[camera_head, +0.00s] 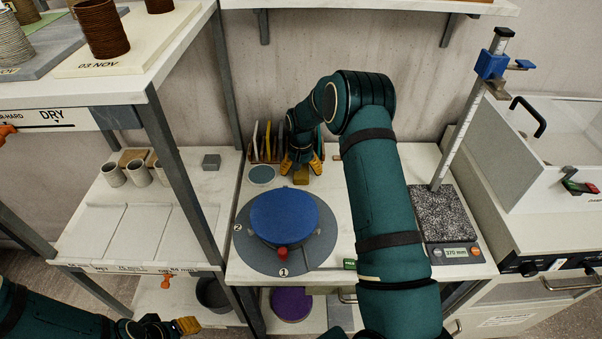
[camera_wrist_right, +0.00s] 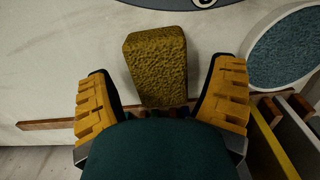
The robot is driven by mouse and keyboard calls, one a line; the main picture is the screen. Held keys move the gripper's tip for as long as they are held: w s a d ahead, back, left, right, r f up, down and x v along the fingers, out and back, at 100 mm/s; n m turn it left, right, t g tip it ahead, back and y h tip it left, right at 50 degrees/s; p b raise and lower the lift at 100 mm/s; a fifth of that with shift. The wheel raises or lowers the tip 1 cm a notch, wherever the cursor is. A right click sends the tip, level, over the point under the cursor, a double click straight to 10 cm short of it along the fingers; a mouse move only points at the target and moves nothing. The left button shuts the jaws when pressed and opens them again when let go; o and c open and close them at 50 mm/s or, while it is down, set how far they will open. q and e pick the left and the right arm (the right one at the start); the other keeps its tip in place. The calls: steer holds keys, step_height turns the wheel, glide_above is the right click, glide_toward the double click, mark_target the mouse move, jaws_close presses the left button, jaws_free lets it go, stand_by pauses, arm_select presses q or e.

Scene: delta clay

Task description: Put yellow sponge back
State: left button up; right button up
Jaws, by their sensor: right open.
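The yellow sponge (camera_head: 301,175) is a small mustard-coloured block on the white worktop, behind the blue disc. In the right wrist view the sponge (camera_wrist_right: 157,62) lies in the gap between my two orange fingers, with bare space on both sides. My right gripper (camera_head: 301,165) is open and points down at it; its base hides the near end of the sponge. Whether the sponge touches the worktop all along its underside I cannot tell. My left gripper (camera_head: 184,325) is low at the bottom left, far from the sponge; its jaw gap is unclear.
A rack with upright coloured slats (camera_head: 266,139) stands behind, beside the gripper. A round blue-grey pad (camera_head: 261,175) lies left of the sponge. The blue disc (camera_head: 284,214) sits on a grey turntable (camera_head: 255,257) in front. A scale with a tall post (camera_head: 446,212) stands right.

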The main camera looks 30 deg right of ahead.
step_height(320, 180, up, 11)
steer(key=shift+p, duration=0.3)
steer(key=shift+s+f, duration=0.1)
stand_by(0.4)
